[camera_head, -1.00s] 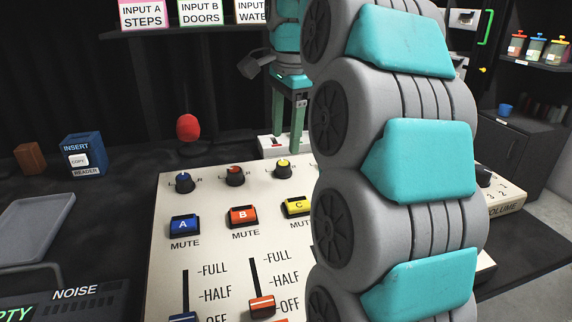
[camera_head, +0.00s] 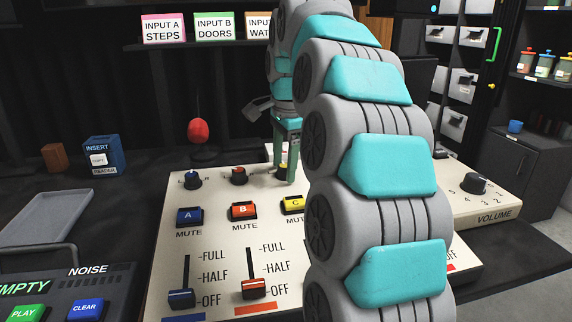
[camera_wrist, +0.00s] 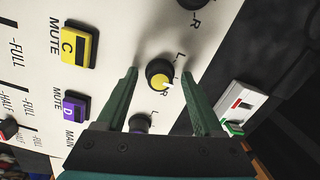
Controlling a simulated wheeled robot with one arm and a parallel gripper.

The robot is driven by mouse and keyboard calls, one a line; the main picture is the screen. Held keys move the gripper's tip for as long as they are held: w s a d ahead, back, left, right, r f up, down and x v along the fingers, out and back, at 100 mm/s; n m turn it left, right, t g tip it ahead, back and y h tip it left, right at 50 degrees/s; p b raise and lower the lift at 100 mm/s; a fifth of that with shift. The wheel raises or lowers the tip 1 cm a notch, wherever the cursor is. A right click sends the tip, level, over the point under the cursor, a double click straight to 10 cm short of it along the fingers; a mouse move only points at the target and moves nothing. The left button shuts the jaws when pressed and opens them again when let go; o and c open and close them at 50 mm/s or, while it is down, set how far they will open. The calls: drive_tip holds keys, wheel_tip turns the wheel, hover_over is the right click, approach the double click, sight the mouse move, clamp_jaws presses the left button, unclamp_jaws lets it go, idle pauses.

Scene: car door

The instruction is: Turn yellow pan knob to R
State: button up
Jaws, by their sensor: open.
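The yellow pan knob (camera_wrist: 159,74) has a black skirt and a yellow top. It sits between the two green fingers of my gripper (camera_wrist: 159,78) in the wrist view. The fingers are open, one on each side, with a visible gap to the knob. The knob's white mark points down and right in that view, toward the side of the R label (camera_wrist: 165,104). In the head view the yellow knob (camera_head: 281,172) is mostly hidden behind my gripper's fingers.
A blue knob (camera_head: 193,180) and a red knob (camera_head: 238,176) stand left of it on the cream mixer panel (camera_head: 215,262). The yellow C mute button (camera_wrist: 78,46) and purple D button (camera_wrist: 75,108) are nearby. A red microphone (camera_head: 198,131) stands behind the panel.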

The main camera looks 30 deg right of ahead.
drive_tip(key=shift+c, duration=0.4)
clamp_jaws()
drive_tip(key=shift+m, duration=0.3)
drive_tip(key=shift+d+m+b, duration=0.1)
drive_tip(key=shift+m+b, duration=0.4)
drive_tip(key=shift+m, duration=0.5)
drive_tip(key=m, duration=0.3)
drive_tip(key=shift+m, duration=0.3)
drive_tip(key=m+p, duration=0.1)
drive_tip(key=m, duration=0.4)
drive_tip(key=shift+r+m+p, duration=0.1)
drive_tip(key=shift+m+p, duration=0.2)
drive_tip(key=shift+p, duration=0.05)
